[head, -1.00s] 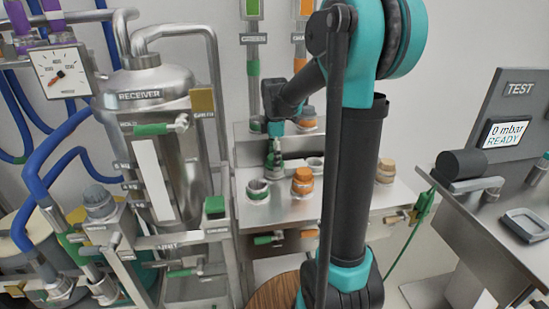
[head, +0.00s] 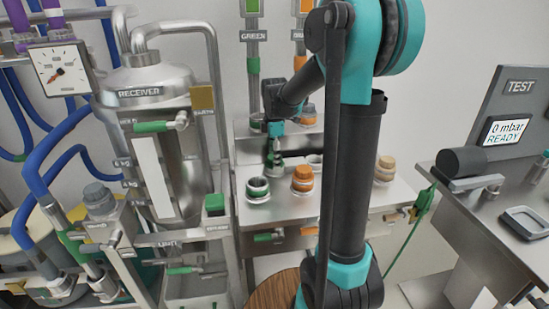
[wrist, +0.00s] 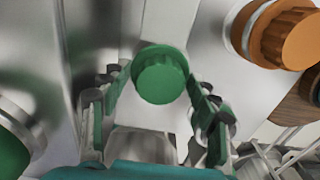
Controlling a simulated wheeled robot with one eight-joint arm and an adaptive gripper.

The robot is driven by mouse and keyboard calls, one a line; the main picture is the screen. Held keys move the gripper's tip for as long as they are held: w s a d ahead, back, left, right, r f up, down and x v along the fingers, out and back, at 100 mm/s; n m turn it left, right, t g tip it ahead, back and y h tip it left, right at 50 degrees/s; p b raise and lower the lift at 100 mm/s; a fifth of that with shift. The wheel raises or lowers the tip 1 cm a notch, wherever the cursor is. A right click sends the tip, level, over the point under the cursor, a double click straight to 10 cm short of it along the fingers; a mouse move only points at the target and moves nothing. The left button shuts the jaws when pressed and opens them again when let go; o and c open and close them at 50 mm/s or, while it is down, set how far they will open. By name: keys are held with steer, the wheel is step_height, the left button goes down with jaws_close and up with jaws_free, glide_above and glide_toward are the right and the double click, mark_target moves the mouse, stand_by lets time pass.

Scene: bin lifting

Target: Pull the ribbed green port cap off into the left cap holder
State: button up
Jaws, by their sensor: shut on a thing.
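The green port cap (wrist: 161,78) shows in the wrist view between my two fingers, its round end facing the camera. My gripper (wrist: 157,98) is shut on it. In the head view my gripper (head: 273,168) points down at the back left of the steel bench, behind a port ring with green inside (head: 258,188). The cap is hard to make out there. The left cap holder is not clearly seen, as my gripper covers that spot. A pale round cup (head: 315,161) stands right of my gripper, partly behind my arm.
An orange cap (head: 302,179) stands right of the green-lined port; it also shows close by in the wrist view (wrist: 285,35). Another orange-topped fitting (head: 385,168) is farther right. The steel receiver tank (head: 160,140) and its pipes stand to the left. A test station (head: 505,130) is at right.

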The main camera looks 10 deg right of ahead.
steer(key=o, duration=1.5)
steer(key=shift+c, duration=0.2)
step_height(320, 180, up, 12)
steer(key=shift+s, duration=0.1)
